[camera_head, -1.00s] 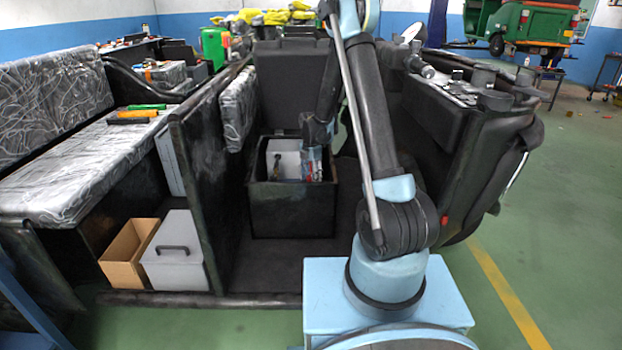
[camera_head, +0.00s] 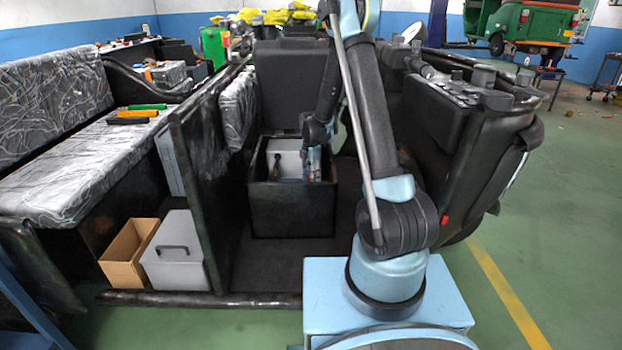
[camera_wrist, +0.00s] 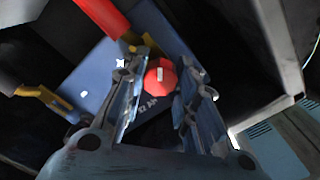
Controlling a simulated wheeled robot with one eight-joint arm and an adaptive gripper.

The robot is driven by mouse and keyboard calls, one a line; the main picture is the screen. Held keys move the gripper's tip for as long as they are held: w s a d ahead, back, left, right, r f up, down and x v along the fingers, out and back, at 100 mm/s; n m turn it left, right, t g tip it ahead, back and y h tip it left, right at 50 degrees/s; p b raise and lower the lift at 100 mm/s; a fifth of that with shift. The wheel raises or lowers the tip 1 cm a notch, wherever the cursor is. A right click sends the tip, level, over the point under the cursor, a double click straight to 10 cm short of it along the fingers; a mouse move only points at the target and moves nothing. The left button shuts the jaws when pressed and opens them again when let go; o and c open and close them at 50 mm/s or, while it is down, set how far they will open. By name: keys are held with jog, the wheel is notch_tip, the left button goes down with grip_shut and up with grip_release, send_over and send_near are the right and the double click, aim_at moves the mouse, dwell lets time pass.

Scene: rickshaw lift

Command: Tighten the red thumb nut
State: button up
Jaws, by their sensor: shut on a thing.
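The red thumb nut (camera_wrist: 160,77) shows in the wrist view as a round red knob with a pale mark on top. It sits between the two fingers of my gripper (camera_wrist: 164,72), which are shut on it. Beside it is a blue block (camera_wrist: 92,75), with a dark face bearing pale lettering close to the nut. In the head view my gripper (camera_head: 313,166) reaches down into an open black box (camera_head: 290,210). The nut cannot be made out there.
In the wrist view a thick red lead (camera_wrist: 102,16) and a yellow-ended part (camera_wrist: 42,97) lie beside the block. The black box walls are close around my gripper. A dark partition (camera_head: 205,190) stands to the left, with a grey case (camera_head: 178,255) and an open carton (camera_head: 130,252) beyond.

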jog(key=m, duration=0.7)
jog(key=shift+w, duration=0.1)
jog(key=m, duration=0.3)
jog(key=shift+m, duration=0.3)
jog(key=m, duration=0.3)
jog(key=shift+m, duration=0.3)
jog(key=m, duration=0.3)
jog(key=shift+m, duration=0.3)
jog(key=m, duration=0.3)
jog(key=shift+w+m, duration=0.1)
jog(key=shift+m, duration=0.3)
jog(key=m, duration=0.6)
jog(key=shift+m, duration=0.3)
